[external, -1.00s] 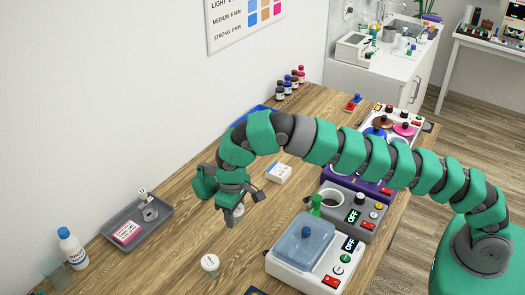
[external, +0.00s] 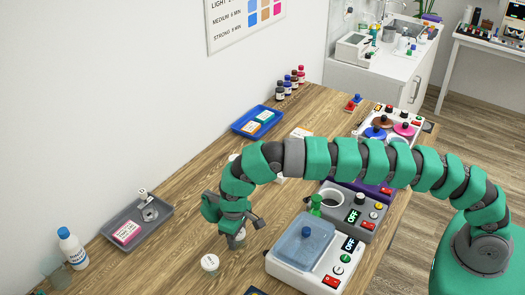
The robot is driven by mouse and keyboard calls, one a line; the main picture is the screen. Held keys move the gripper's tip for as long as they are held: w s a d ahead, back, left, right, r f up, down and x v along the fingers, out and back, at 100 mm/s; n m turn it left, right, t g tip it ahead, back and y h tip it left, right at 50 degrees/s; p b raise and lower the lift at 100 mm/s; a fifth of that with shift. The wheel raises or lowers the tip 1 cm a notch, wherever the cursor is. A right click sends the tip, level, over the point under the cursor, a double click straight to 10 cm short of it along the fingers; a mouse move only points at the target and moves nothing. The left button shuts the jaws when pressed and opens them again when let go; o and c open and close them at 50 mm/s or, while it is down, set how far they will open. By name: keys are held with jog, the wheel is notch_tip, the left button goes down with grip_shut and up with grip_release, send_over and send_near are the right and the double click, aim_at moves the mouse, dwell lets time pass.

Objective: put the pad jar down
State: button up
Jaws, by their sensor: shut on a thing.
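My gripper (external: 235,237) is low over the wooden table, left of the white machine with the clear blue lid. It is shut on a small pale jar (external: 239,241), which I take to be the pad jar. The fingers hide much of this jar, and I cannot tell whether its base touches the table. A second jar with a white lid (external: 210,262) stands on the table just below and left of my gripper, apart from it.
The white machine (external: 285,268) with a blue lid stands close on the right. A grey tray (external: 152,231) with a pink box is on the left, beside a white bottle (external: 72,249). A blue tray (external: 240,128) lies at the back. Bare wood lies between grey tray and gripper.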

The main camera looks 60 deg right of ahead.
jog(key=o, duration=1)
notch_tip(320, 180, up, 10)
jog(key=shift+a+r, duration=0.15)
jog(key=shift+r, duration=0.9)
